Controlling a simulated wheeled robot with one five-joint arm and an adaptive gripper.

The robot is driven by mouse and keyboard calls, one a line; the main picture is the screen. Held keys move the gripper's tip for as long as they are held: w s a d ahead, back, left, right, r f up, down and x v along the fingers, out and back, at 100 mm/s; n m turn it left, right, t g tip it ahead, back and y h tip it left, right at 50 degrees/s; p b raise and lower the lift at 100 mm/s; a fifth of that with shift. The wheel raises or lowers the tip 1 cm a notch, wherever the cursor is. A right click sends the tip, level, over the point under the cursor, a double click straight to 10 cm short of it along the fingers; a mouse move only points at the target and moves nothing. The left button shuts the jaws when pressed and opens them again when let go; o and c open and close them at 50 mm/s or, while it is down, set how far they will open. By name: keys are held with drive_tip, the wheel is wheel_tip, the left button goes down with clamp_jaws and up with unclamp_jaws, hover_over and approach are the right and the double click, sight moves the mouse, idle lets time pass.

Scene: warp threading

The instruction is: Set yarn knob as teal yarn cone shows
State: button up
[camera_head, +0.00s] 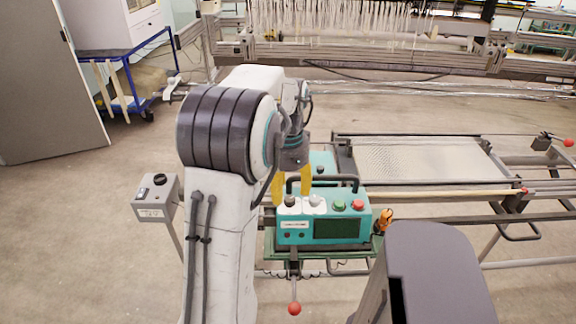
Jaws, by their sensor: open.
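A teal control box (279,233) stands on a green stand just right of centre. Two knobs on pale plates sit on its top: a left knob (290,201) and a right knob (315,200). A grey box on a post at the left carries a black knob (160,180). I cannot read the labels, so I cannot tell which is the yarn knob. I make out no teal yarn cone. My gripper (292,197), with yellow fingers, is open and points down at the left end of the teal box. Whether it touches a knob is unclear.
The teal box also has a green button (339,206), a red button (358,205) and a black handle (322,179). A lever with a red ball (294,308) hangs in front. A loom frame (420,135) extends right. A blue cart (130,80) stands back left.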

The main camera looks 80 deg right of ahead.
sight(288, 198)
wheel_tip(288, 198, up, 9)
idle(0.5)
drive_tip(key=shift+o, duration=0.2)
